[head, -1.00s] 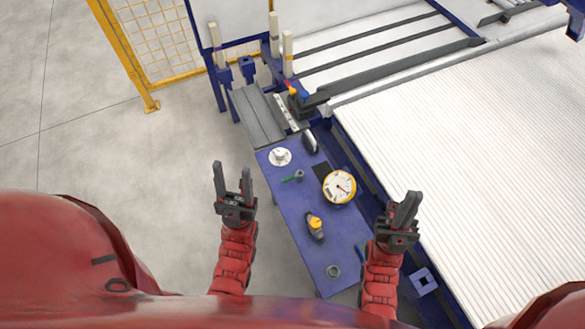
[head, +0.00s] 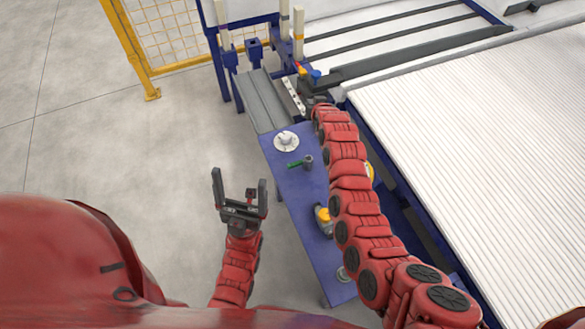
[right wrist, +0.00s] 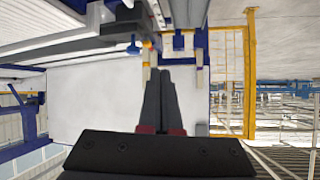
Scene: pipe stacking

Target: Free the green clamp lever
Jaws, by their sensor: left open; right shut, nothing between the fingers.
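A small green lever-like piece (head: 295,164) with a grey cylindrical end lies on the blue table in the head view; I cannot tell whether it is the clamp lever. Red and blue levers (head: 315,74) sit on the machine at the table's far end, and no green lever is clear there. My right gripper (head: 318,101) is at the table's far end, just short of these levers. In the right wrist view its fingers (right wrist: 163,72) are together and empty, with a blue knob (right wrist: 133,47) beyond them. My left gripper (head: 239,178) is open and empty, left of the table.
The blue table (head: 288,190) holds a white flanged part (head: 286,141) and a yellow-topped tool (head: 323,214). My right arm crosses over its right side and partly hides a gauge. A white ribbed bed (head: 480,160) lies to the right. A yellow fence (head: 150,93) stands at far left.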

